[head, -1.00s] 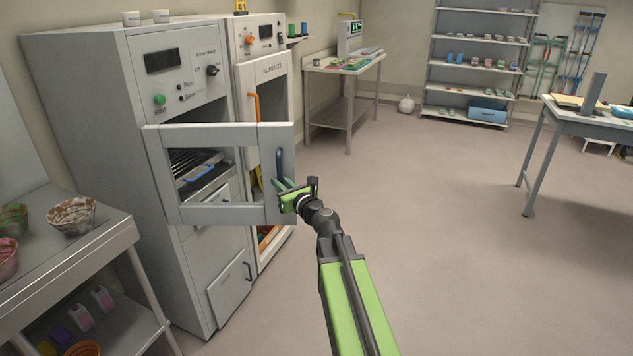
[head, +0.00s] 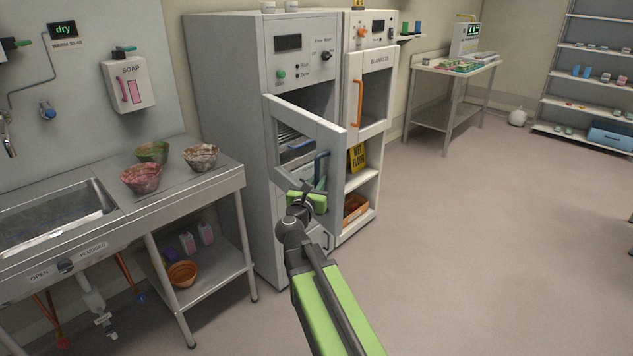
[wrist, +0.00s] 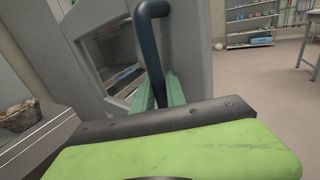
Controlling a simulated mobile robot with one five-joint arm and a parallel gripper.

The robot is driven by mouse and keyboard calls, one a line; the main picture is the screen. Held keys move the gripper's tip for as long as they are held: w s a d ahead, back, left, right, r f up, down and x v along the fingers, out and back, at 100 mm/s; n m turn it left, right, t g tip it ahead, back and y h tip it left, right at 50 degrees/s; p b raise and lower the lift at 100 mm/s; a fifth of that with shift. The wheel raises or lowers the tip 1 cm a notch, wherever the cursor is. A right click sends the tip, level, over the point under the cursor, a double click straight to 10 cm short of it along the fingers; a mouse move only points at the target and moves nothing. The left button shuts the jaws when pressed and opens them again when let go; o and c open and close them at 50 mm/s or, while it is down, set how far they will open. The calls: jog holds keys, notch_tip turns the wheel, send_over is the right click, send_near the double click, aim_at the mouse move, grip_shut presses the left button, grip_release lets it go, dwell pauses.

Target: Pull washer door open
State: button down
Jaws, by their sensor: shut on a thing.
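The washer (head: 222,120) is a tall grey cabinet with a green button and a dial on its panel. Its grey framed door (head: 335,195) stands part open, swung out on its left side, with the dark interior and racks visible behind it. A dark blue upright bar handle (head: 322,165) is on the door's right part; it also shows in the wrist view (wrist: 152,45). My gripper (head: 314,185) is at the handle's lower part. Its green fingers (wrist: 160,92) are shut on the handle; the exact contact is partly hidden by the gripper body.
A blanket cabinet (head: 376,62) with an orange handle stands right of the washer. A steel sink bench (head: 215,183) with bowls is on the left. The floor (head: 480,240) to the right is clear.

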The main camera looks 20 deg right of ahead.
jog(key=shift+s+d+f, duration=0.1)
jog(key=shift+d+f, duration=0.1)
jog(key=shift+d, duration=0.2)
jog(key=c, duration=1.4)
grip_release()
jog(key=shift+d, duration=0.15)
jog(key=shift+o, duration=0.2)
